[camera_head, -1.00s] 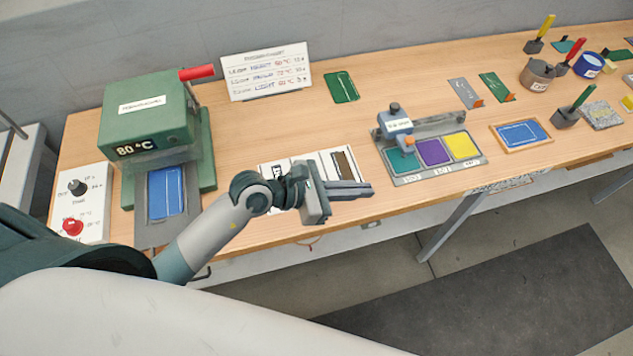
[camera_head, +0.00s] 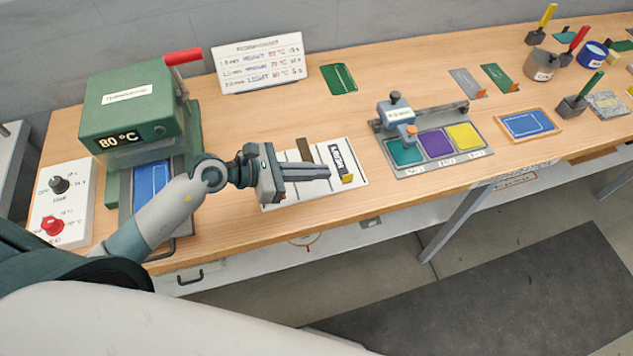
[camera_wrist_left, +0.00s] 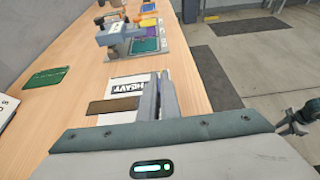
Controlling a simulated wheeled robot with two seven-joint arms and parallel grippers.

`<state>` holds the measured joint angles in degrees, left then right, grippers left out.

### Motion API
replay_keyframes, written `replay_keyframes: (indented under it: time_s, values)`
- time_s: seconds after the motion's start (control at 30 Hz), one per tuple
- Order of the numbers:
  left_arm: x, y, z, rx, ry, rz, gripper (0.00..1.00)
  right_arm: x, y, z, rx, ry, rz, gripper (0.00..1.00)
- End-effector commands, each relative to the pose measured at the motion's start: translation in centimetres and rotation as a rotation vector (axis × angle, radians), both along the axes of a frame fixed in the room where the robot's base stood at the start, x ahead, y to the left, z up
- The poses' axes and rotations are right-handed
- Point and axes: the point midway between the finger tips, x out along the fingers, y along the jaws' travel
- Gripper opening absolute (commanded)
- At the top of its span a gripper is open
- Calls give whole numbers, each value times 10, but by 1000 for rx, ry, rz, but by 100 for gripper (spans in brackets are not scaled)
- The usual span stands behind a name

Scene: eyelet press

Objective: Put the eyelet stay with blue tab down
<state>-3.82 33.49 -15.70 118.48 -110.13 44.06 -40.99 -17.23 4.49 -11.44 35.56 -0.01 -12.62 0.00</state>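My left gripper (camera_head: 322,172) is over the front part of a white card (camera_head: 272,198) on the bench. Its two fingers lie close together in the left wrist view (camera_wrist_left: 160,98). A thin bluish sliver shows between them, too small to identify. No stay with a blue tab can be made out clearly. On the card are a brown strip (camera_head: 305,149) and a dark "HEAVY" label (camera_head: 342,158) with a yellow piece (camera_head: 347,179) at its near end. The fingers hide part of the card. A dark claw-like part (camera_wrist_left: 298,120) at the right wrist-view edge may be my right gripper.
A green press (camera_head: 130,100) reading 80 °C stands left, with a control box (camera_head: 78,185) beside it. Right of the card is a tray (camera_head: 440,165) with teal, purple and yellow pads. A sign (camera_head: 258,63) stands behind. The bench between sign and card is clear.

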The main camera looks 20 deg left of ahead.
Motion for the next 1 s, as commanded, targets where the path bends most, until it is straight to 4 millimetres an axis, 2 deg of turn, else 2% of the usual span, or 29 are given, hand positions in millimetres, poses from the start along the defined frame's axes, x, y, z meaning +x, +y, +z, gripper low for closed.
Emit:
replay_keyframes:
  time_s: [0.27, 0.63, 1.0]
  values:
    - [0, 0, -4, 0, 0, 0, 0, 0, 0, -4, 0, 0, 0, 31]
    - [0, 0, -39, 1, 0, 1, 0, 0, -2, -34, -1, 0, 1, 31]
    - [0, 0, -40, 0, 0, 1, 0, 1, -2, -34, -2, 0, 1, 31]
